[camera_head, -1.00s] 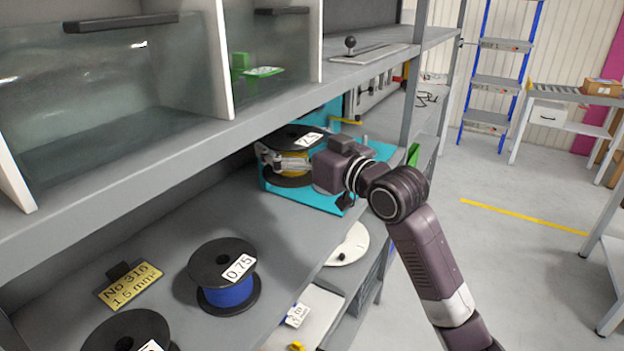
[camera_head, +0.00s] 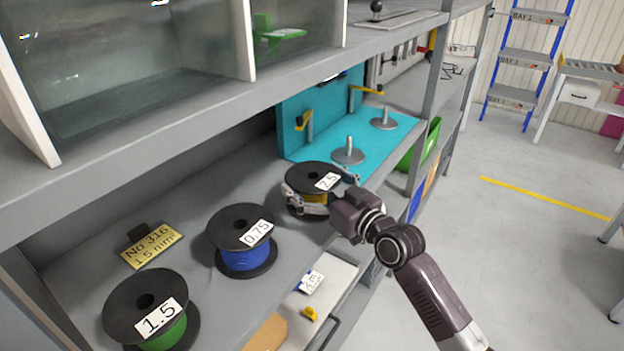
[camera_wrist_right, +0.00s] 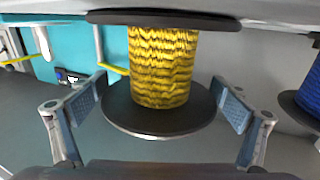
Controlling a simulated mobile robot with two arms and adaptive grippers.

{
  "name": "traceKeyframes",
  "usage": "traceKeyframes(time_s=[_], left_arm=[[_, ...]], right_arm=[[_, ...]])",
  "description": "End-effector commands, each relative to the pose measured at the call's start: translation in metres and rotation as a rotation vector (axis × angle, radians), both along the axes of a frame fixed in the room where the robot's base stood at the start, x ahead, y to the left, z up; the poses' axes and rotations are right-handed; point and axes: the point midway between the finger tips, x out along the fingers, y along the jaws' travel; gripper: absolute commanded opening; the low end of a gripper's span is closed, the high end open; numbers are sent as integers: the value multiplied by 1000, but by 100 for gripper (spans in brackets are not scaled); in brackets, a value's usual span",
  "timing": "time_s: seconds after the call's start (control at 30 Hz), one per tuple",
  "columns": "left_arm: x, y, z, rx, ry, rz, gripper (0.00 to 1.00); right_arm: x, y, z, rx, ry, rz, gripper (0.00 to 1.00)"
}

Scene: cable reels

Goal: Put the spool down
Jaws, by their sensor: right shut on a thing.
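The spool (camera_head: 313,178) has black flanges, yellow cable and a white 2.5 label. In the head view it is upright at the front part of the grey shelf (camera_head: 190,195); whether its base touches the shelf I cannot tell. My right gripper (camera_head: 308,204) is shut on the spool from the aisle side. In the right wrist view its two fingers (camera_wrist_right: 160,106) lie either side of the yellow-wound spool (camera_wrist_right: 165,65). My left gripper is in neither view.
A blue-cable spool (camera_head: 246,258) marked 0.75 stands close on the left, with a green-cable spool (camera_head: 165,336) marked 1.5 beyond it. A yellow sign (camera_head: 151,246) is behind. A teal stand (camera_head: 315,148) with upright posts is at the right. The upper shelf (camera_head: 200,105) hangs above.

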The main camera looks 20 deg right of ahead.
Motion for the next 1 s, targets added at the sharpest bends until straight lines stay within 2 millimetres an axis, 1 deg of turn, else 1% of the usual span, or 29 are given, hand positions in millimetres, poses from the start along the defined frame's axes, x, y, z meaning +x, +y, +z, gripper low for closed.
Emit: traceKeyframes(time_s=[0.13, 0.37, 0.4, 0.43, 0.7, 0.83, 0.97, 1.0], left_arm=[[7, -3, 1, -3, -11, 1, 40], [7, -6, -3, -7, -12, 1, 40], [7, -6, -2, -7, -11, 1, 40], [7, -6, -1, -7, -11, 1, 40], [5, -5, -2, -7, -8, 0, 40], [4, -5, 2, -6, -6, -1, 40], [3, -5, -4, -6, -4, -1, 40], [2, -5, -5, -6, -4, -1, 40]], right_arm=[[0, 0, 2, 0, -5, -1, 44], [0, 0, -3, 1, -5, 0, 44], [0, 0, -3, 0, -2, 0, 97], [0, 0, -3, 1, -2, 0, 100], [0, 0, -2, 0, -1, 0, 100], [-1, -1, 2, -1, -1, 0, 100], [-18, -7, -2, -3, 0, 0, 100], [-25, -9, -3, -4, 1, 0, 100]])
